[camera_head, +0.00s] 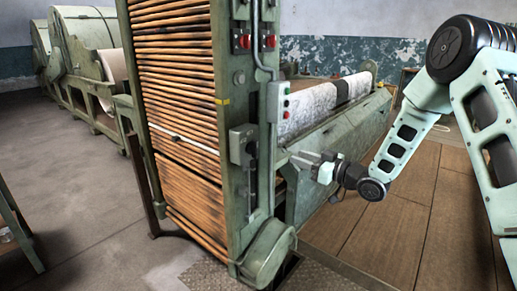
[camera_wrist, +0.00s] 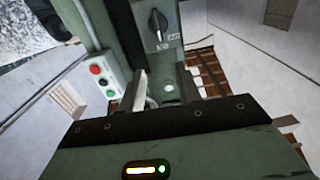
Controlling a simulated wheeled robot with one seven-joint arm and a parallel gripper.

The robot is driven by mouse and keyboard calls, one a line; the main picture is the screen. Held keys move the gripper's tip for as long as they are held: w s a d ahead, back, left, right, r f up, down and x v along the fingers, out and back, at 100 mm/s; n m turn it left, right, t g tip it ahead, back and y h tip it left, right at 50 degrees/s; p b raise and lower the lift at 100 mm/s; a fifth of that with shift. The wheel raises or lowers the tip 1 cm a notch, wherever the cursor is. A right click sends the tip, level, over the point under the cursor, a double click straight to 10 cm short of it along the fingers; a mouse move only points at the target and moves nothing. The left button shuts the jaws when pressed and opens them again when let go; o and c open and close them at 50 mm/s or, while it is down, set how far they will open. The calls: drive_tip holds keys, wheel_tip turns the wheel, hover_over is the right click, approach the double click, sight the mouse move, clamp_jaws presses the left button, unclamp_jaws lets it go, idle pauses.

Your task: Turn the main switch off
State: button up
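The switch, a black rotary knob (camera_wrist: 157,25) on a grey plate, shows at the top of the wrist view. Its pointer looks roughly upright; the small label beside it is too blurred to read. A grey box (camera_head: 242,145) is on the green post in the head view; I cannot tell whether it bears this knob. My gripper (camera_head: 300,162) reaches leftward to the machine's post. In the wrist view my gripper (camera_wrist: 168,88) has its fingers apart with nothing between them, below the knob in the picture and apart from it.
Wooden slats (camera_head: 180,100) fill the machine's frame. A green roller bed (camera_head: 345,125) lies behind my gripper. Floor (camera_head: 390,230) at right is clear.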

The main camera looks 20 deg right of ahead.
sight(257, 143)
drive_tip(key=x, duration=1.6)
drive_tip(key=shift+w+a+p, duration=0.25)
drive_tip(key=shift+w+p, duration=0.05)
drive_tip(key=shift+w, duration=0.05)
drive_tip(key=shift+c, duration=0.3)
clamp_jaws()
